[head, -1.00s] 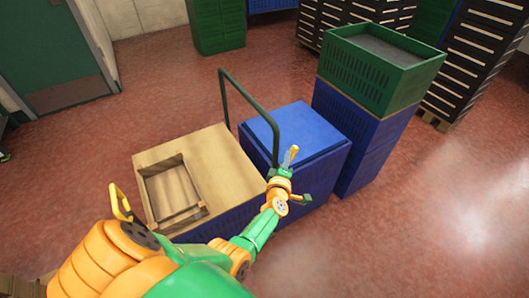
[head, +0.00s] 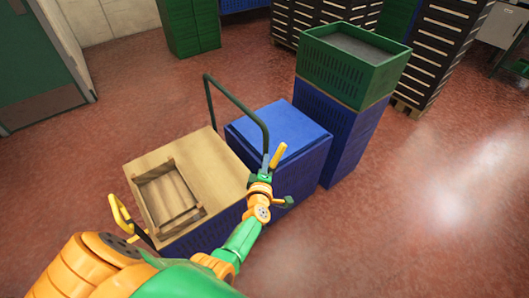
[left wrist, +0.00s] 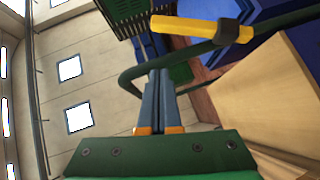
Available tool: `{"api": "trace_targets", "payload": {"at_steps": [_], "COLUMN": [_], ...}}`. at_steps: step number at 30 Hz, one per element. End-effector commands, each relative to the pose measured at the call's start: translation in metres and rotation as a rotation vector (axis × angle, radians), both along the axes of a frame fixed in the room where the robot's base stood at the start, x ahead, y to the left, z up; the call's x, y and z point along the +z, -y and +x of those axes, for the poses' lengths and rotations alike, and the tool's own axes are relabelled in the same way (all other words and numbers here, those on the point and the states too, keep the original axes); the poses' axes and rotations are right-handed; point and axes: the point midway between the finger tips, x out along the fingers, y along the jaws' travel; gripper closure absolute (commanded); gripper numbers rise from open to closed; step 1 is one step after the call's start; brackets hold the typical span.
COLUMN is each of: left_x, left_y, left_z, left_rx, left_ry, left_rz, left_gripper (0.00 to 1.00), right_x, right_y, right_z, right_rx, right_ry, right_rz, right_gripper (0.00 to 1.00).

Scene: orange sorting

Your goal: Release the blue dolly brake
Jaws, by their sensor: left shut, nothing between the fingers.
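A yellow brake lever (head: 279,155) stands near the end of a dark green push handle (head: 235,98), beside the blue crates (head: 290,125). My left gripper (head: 266,160) is shut and empty, close beside the lever. In the left wrist view the lever (left wrist: 185,27) runs across the top. The shut fingers (left wrist: 160,73) point up towards it, and the green handle bar (left wrist: 225,62) passes close to them. I cannot tell whether the fingers touch the lever or bar. The dolly's base and wheels are hidden. My right gripper is not in view.
A wood-topped blue load (head: 205,155) with a small wooden tray (head: 148,195) stands left of the blue crates. A green crate (head: 335,75) sits on a blue stack (head: 330,125) behind. Dark stacks stand at the back. The red floor (head: 440,190) is clear on the right.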

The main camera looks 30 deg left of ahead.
Motion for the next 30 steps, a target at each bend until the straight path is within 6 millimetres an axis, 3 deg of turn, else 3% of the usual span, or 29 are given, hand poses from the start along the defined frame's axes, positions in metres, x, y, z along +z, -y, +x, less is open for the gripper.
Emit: {"api": "trace_targets", "payload": {"at_steps": [1,3,9,15,27,29,30], "left_x": [0.012,0.017,0.024,0.025,0.024,0.017,0.003], "left_y": [0.005,0.011,0.025,0.03,0.03,0.034,0.042], "left_z": [-0.009,-0.022,-0.051,-0.06,-0.06,-0.062,-0.067], "left_rx": [-0.001,-0.001,-0.001,0.0,-0.001,-0.028,-0.08], "left_ry": [-0.002,-0.003,-0.003,0.0,0.0,-0.028,-0.078], "left_rz": [0.0,-0.002,-0.002,0.0,0.001,0.022,0.061], "left_gripper": [1.0,1.0,1.0,1.0,1.0,1.0,1.0], "right_x": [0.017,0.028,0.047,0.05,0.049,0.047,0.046], "right_y": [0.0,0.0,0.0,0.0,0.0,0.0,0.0], "right_z": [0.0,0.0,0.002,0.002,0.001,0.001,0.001], "right_rx": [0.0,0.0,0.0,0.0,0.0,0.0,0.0], "right_ry": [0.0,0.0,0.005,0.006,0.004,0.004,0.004], "right_rz": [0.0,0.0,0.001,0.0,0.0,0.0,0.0], "right_gripper": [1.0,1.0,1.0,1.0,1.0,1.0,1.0]}}
